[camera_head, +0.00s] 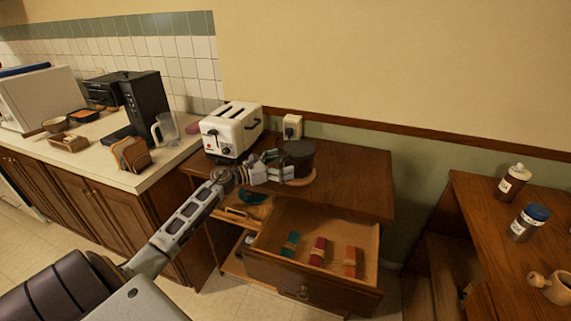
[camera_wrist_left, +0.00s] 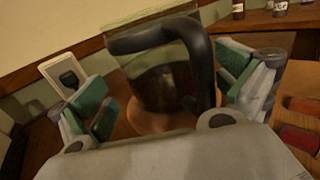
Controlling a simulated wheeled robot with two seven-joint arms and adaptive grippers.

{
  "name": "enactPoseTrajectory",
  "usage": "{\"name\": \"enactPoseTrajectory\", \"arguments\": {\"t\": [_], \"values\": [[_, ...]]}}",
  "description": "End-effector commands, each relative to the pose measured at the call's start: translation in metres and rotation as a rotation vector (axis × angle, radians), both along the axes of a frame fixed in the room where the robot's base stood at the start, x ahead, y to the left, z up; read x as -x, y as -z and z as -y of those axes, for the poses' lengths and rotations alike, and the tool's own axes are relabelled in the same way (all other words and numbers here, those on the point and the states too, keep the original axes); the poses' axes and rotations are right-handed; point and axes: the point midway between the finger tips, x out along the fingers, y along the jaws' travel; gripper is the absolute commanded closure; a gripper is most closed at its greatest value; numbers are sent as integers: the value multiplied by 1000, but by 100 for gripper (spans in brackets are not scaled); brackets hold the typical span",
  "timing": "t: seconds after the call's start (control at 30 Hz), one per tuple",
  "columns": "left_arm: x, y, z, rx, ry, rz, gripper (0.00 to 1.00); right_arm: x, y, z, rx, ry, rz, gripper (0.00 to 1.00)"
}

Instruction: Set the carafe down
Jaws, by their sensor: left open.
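The carafe (camera_head: 299,153), dark with a black lid, stands upright on a round terracotta-coloured trivet (camera_head: 303,182) on the wooden cabinet top. In the left wrist view the carafe (camera_wrist_left: 160,82) shows its black handle facing the camera, and the trivet (camera_wrist_left: 143,120) is under it. My left gripper (camera_head: 277,166) is at the carafe's left side in the head view. In the left wrist view its green-padded fingers are spread wide (camera_wrist_left: 170,98), one on each side of the carafe's handle. The right gripper is not in view.
A white toaster (camera_head: 232,130) stands just left of the carafe, with a wall outlet (camera_head: 292,126) behind. An open drawer (camera_head: 330,243) with several coloured bundles juts out below. A coffee machine (camera_head: 147,105) and a clear pitcher (camera_head: 167,129) stand on the left counter. Cabinet top right of the carafe is clear.

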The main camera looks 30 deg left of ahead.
Motion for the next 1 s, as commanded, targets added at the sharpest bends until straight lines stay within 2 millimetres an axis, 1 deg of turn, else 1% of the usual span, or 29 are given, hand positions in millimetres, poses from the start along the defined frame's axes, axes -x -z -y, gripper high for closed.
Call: {"name": "enactPoseTrajectory", "arguments": {"t": [0.23, 0.43, 0.8, 1.0], "values": [[17, 1, -10, -2, 0, -1, 0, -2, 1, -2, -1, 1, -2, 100], [32, 1, -18, -1, 1, 0, 0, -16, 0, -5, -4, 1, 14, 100], [60, 1, -34, 0, 1, -1, 0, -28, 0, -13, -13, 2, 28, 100], [76, 1, -43, -1, 1, 0, 0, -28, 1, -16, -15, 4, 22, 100]]}}
